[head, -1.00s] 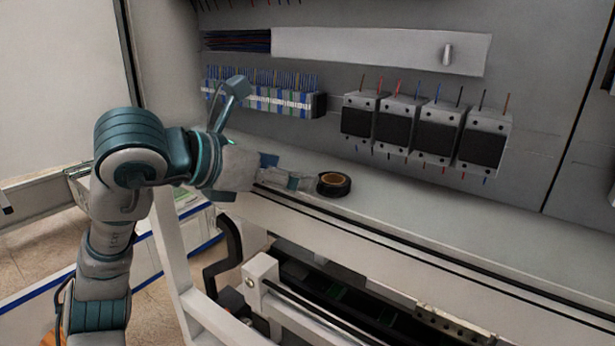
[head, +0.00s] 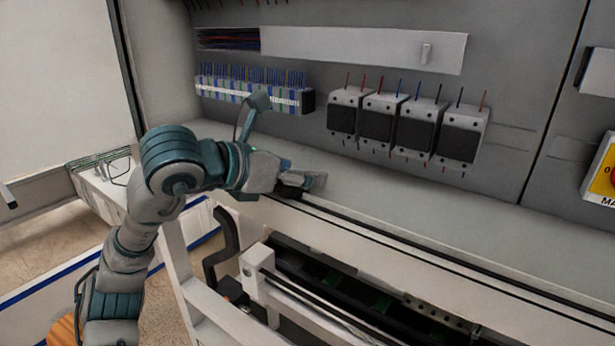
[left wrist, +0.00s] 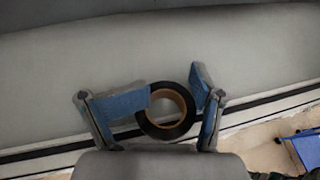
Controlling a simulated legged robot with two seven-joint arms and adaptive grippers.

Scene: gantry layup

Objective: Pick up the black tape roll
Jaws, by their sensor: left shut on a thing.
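The black tape roll (left wrist: 172,134) has a brown core and sits between the two blue-padded fingers of my left gripper (left wrist: 168,108) in the left wrist view. The left finger's pad overlaps the roll's upper left part. In the head view my left gripper (head: 302,183) is above the front part of the grey ledge, shut on the roll. The roll shows there only as a dark shape (head: 289,190), partly hidden by the fingers. I cannot tell if it touches the ledge. My right gripper is not in view.
The grey ledge (head: 400,209) is clear to the right. Behind it stand a terminal strip (head: 250,92) and several grey-black modules (head: 343,118) on the back panel. A white rail frame (head: 262,270) with dark gaps lies below the front edge.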

